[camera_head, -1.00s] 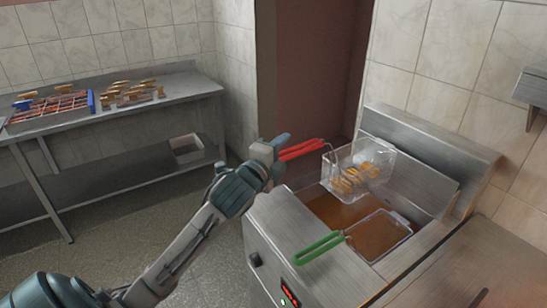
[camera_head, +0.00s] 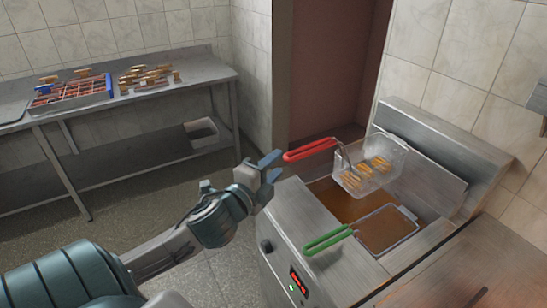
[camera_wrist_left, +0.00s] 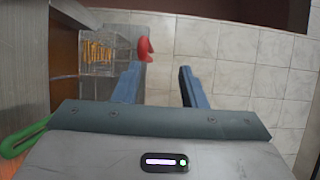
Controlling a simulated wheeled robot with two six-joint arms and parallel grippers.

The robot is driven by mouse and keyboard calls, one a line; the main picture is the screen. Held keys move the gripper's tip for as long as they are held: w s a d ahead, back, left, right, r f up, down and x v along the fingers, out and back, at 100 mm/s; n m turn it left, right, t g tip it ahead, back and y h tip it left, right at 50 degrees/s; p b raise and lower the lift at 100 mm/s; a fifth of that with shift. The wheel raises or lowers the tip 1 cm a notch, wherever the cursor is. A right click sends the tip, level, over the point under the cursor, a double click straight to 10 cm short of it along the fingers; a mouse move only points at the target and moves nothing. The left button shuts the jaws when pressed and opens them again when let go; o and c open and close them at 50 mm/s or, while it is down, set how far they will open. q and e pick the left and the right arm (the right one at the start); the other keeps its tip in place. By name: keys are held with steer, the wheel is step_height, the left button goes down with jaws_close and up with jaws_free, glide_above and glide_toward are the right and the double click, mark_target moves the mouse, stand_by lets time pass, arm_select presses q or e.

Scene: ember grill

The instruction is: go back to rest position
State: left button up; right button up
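My left gripper (camera_head: 272,166) is open and empty, just left of the end of the red basket handle (camera_head: 309,150). In the left wrist view its two blue fingers (camera_wrist_left: 160,86) stand apart with nothing between them, and the red handle's tip (camera_wrist_left: 145,48) shows beyond the left finger. The red-handled wire basket (camera_head: 366,165) holds several golden pieces of food and sits raised and tilted above the fryer's oil. My right gripper is not in view.
The steel fryer (camera_head: 290,225) has a second basket (camera_head: 387,229) with a green handle (camera_head: 328,241) down in the oil. The floor (camera_head: 130,222) between is clear.

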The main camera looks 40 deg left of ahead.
arm_select(q)
steer(key=shift+s, duration=0.1)
steer(key=s+f+n+g+y, duration=0.1)
steer(key=s+f+n+g, duration=0.3)
steer(key=f, duration=0.4)
steer(key=s+f+n+g+y, duration=0.1)
steer(key=s+f+n+g, duration=0.2)
steer(key=f+n, duration=0.35)
steer(key=s+d+f+n+g+h, duration=0.1)
steer(key=s+d+f+n+g, duration=0.25)
steer(key=s+f, duration=0.35)
steer(key=s+d+f+n+g+h, duration=0.1)
steer(key=s+d+f+n+g, duration=0.1)
steer(key=s+d+f+g, duration=0.35)
steer(key=s+x, duration=0.3)
steer(key=x, duration=0.8)
steer(key=s+a+f+b+x, duration=0.1)
steer(key=s+x, duration=0.1)
steer(key=x, duration=0.9)
steer(key=s+x, duration=0.3)
steer(key=x, duration=0.7)
steer(key=s+a+f, duration=0.1)
steer(key=s+f, duration=1.7)
steer(key=f, duration=0.1)
steer(key=shift+a+f+n+g+b, duration=0.2)
steer(key=shift+f+n+g+b, duration=0.1)
steer(key=shift+f+g+b, duration=0.1)
steer(key=shift+w, duration=0.1)
